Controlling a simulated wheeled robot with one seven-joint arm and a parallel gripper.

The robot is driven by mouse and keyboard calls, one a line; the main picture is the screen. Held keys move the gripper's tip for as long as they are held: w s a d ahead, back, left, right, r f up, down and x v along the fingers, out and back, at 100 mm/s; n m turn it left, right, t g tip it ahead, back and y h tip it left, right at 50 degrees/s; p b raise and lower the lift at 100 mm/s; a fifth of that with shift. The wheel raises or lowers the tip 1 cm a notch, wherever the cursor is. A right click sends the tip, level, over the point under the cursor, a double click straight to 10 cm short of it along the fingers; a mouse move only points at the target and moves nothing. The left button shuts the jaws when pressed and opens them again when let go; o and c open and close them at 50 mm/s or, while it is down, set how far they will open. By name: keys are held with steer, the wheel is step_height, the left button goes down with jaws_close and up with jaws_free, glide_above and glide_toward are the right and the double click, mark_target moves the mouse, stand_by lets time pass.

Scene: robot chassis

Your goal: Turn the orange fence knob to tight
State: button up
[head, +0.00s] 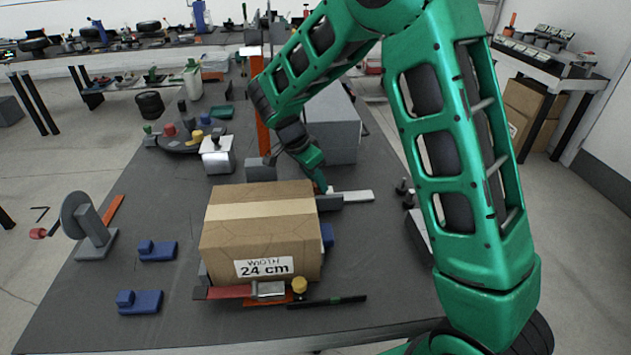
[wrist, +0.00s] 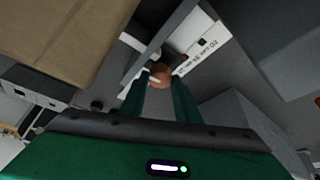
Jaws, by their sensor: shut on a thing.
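The orange fence knob (wrist: 161,74) shows in the wrist view between the tips of my two green fingers. My gripper (wrist: 161,84) is shut on the knob; a small white mark shows on the knob's left side. In the head view my gripper (head: 321,186) reaches down behind the box's far right corner, and the knob is mostly hidden there. A white strip with printed text (wrist: 200,56), seemingly a label or scale, lies just past the knob. In the head view, a pale strip (head: 352,195) extends right of the gripper. I cannot read whether the knob is tight.
A taped cardboard box (head: 260,235) labelled "WIDTH 24 cm" stands close left of my gripper. A grey block (head: 335,125) stands behind it. Blue blocks (head: 157,250), a disc on a stand (head: 85,225) and a black pen-like rod (head: 328,302) lie nearby. The left tabletop has bare patches.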

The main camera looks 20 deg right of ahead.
steer(key=shift+w+a+m, duration=0.1)
steer(key=shift+w+m, duration=0.05)
steer(key=shift+m, duration=0.45)
steer(key=shift+g, duration=0.3)
steer(key=shift+r, duration=0.1)
steer(key=o, duration=0.8)
steer(key=shift+c, duration=0.2)
